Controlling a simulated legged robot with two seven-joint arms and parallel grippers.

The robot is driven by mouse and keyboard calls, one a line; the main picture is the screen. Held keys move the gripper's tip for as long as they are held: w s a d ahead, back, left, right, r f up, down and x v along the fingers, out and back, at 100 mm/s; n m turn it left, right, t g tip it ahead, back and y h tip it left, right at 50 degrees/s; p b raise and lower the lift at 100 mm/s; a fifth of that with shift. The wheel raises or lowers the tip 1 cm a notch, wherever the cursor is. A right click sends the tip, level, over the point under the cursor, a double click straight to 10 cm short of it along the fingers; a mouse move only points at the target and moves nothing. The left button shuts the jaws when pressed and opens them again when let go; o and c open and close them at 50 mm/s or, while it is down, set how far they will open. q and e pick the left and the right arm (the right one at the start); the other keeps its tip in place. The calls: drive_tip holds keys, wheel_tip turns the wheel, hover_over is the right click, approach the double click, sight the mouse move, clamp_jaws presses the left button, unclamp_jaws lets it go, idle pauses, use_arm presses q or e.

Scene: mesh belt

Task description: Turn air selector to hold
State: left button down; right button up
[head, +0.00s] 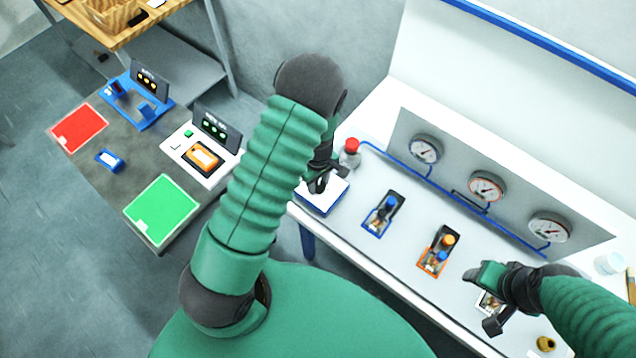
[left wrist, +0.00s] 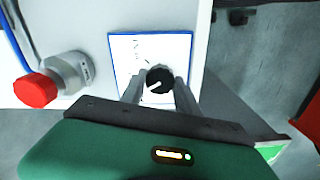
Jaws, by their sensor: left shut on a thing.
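The air selector is a round black knob (left wrist: 158,80) with a white pointer line, on a white plate with a blue border (left wrist: 122,60). In the left wrist view the pointer slants to the lower left. The print on the plate is too small to read. My left gripper (left wrist: 158,88) is shut on the knob, one finger on each side. In the head view the left gripper (head: 322,180) is over the plate (head: 328,198), and the arm partly hides the knob. My right gripper (head: 488,302) is low over the right bench; its finger gap is unclear.
A red-capped button (head: 351,146) stands beside the plate; it also shows in the left wrist view (left wrist: 36,91). Blue (head: 380,216) and orange (head: 436,252) valve units and several gauges (head: 487,187) are to the right. A dark table (head: 105,178) stands left.

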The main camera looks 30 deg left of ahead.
sight(319, 184)
use_arm(q)
drive_tip(key=m+b, duration=0.1)
drive_tip(key=m, duration=0.2)
drive_tip(key=shift+w, duration=0.1)
drive_tip(key=shift+m+b, duration=0.55)
drive_tip(key=shift+m, duration=0.95)
drive_tip(key=c, duration=0.9)
unclamp_jaws()
wheel_tip(319, 184, up, 17)
drive_tip(key=b, duration=0.2)
drive_tip(key=shift+b, duration=0.4)
drive_tip(key=shift+f, duration=0.1)
